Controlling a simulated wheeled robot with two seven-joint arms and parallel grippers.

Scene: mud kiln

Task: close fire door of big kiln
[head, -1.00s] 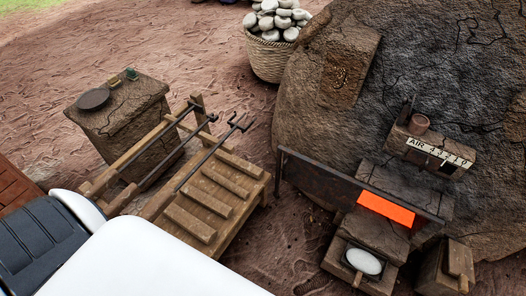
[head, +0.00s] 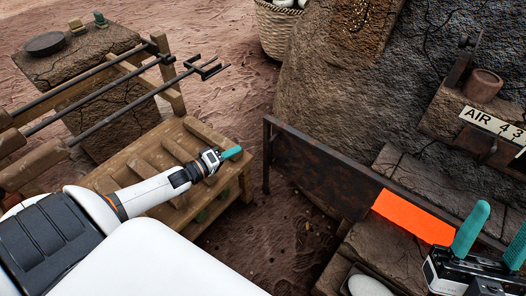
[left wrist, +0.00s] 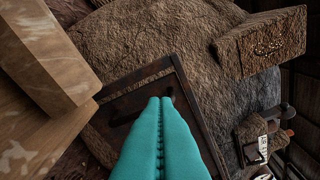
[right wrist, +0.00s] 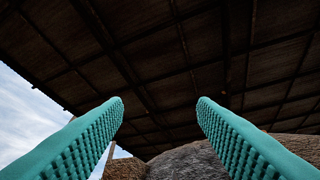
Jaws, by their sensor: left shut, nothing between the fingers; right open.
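The big kiln (head: 345,95) is a large cracked mud dome at the right of the head view. A dark, rusty metal panel in a frame (head: 320,172), apparently the fire door, stands left of the glowing orange fire opening (head: 412,216), which shows uncovered. My left gripper (head: 232,153) is shut and empty, left of the panel's left end post, apart in the picture. In the left wrist view, the teal fingers (left wrist: 160,104) overlap the framed panel (left wrist: 188,108); contact cannot be told. My right gripper (head: 492,238) is open and empty at the lower right, in front of the opening.
A slatted wooden rack (head: 150,165) lies under my left arm, with long metal tools (head: 120,105) above it. A clay pot (head: 483,85) and an "AIR" sign (head: 493,125) are on a kiln ledge. A stone basket (head: 278,30) stands behind. Bare ground lies between rack and panel.

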